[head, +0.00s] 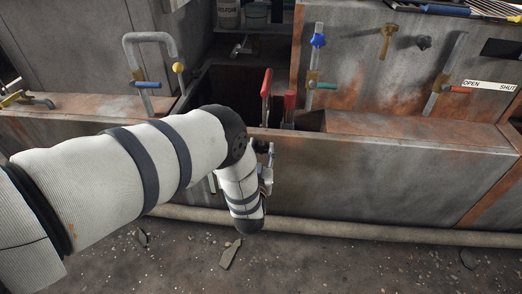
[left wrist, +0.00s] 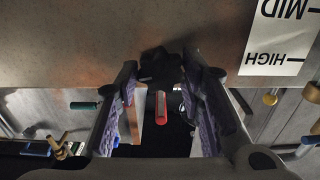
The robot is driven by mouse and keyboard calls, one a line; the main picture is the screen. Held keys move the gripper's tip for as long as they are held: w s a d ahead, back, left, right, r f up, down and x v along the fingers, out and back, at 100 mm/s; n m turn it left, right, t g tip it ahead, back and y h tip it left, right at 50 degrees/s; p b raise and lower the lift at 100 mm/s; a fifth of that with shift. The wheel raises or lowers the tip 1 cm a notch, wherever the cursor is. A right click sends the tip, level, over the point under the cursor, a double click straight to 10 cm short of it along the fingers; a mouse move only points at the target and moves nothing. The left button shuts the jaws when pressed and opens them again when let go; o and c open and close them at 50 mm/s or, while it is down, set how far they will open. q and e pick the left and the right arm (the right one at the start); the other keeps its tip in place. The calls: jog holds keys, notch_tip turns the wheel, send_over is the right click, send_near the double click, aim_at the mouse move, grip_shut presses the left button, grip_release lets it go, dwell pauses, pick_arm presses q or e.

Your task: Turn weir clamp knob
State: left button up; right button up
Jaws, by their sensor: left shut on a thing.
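The weir clamp knob is most likely the black knob (left wrist: 160,66) on the rusty front wall (left wrist: 100,35) in the left wrist view. It sits between the fingertips of my left gripper (left wrist: 161,70), whose purple-padded fingers are shut on it from both sides. In the head view my left gripper (head: 266,165) is at the front wall of the metal trough (head: 385,180), below two red handles, and the knob is hidden behind my arm. My right gripper is not in view.
Red handles (head: 266,84) rise from the trough just behind my gripper. A blue knob (head: 318,40), a black knob (head: 424,42) and a lever with an OPEN/SHUT label (head: 490,86) are at the back right. A pipe (head: 390,234) runs along the floor. A MID/HIGH label (left wrist: 280,35) is beside the held knob.

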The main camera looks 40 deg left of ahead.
pick_arm(q)
jog(key=shift+m, duration=0.3)
jog(key=m, duration=0.4)
jog(key=shift+f, duration=0.1)
jog(key=m, duration=0.5)
jog(key=shift+d+m, duration=0.1)
jog(key=shift+m, duration=0.2)
jog(key=m+b, duration=0.1)
jog(key=m, duration=0.4)
jog(key=shift+f, duration=0.15)
jog(key=shift+m+b, duration=0.65)
jog(key=shift+m, duration=1.85)
jog(key=o, duration=1.2)
